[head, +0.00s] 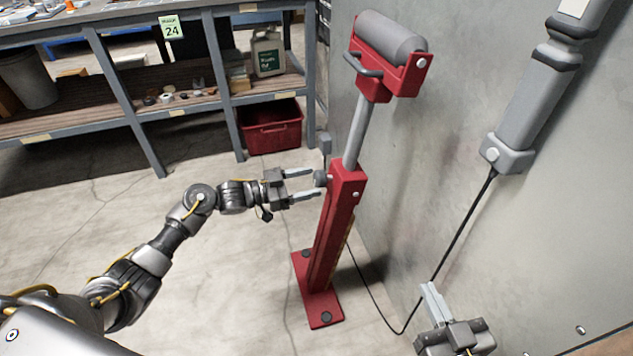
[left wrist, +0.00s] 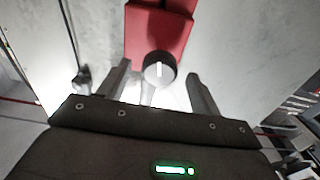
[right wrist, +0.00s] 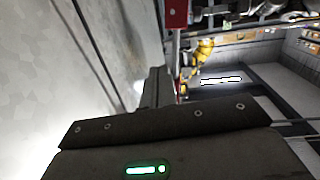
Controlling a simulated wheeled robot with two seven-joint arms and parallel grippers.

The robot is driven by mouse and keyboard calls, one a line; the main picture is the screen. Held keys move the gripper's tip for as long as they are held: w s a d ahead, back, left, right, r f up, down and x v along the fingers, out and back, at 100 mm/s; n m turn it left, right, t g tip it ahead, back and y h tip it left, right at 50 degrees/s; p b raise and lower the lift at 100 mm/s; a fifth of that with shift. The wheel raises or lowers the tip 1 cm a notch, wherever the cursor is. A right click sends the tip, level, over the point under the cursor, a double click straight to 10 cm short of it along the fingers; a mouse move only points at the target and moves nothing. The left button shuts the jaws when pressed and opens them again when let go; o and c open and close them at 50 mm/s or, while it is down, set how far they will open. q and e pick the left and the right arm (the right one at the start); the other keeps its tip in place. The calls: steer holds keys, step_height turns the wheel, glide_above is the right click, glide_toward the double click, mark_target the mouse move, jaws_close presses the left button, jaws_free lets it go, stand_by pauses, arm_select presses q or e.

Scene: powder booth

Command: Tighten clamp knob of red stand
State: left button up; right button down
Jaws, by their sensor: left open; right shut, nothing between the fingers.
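The red stand (head: 337,220) stands upright on the floor, with a grey roller (head: 392,38) on top of its grey post (head: 357,130). Its dark round clamp knob (head: 320,178) sticks out on the left of the red column. My left gripper (head: 306,184) is open at the knob, its fingers pointing right toward the column. In the left wrist view the knob (left wrist: 160,67), with a white mark on its face, shows between the spread fingers, with visible gaps on both sides. My right gripper (head: 433,298) is shut and empty at the lower right, away from the stand.
A grey metal wall (head: 450,130) stands close behind and right of the stand. A cable (head: 440,265) hangs along it. A shelf bench (head: 110,75) and a red bin (head: 271,128) are at the back left. Floor around the base is clear.

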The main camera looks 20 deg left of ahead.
mark_target(315, 181)
arm_select(q)
steer(key=shift+x, duration=1.55)
arm_select(e)
steer(key=shift+s+a+r+t+y, duration=0.1)
steer(key=shift+a+r+t+y, duration=0.15)
steer(key=shift+r, duration=0.2)
steer(key=shift+s+a+r+t+y, duration=0.15)
steer(key=shift+r+t, duration=0.1)
steer(key=shift+r, duration=0.15)
steer(key=shift+w, duration=0.1)
arm_select(q)
steer(key=c, duration=1)
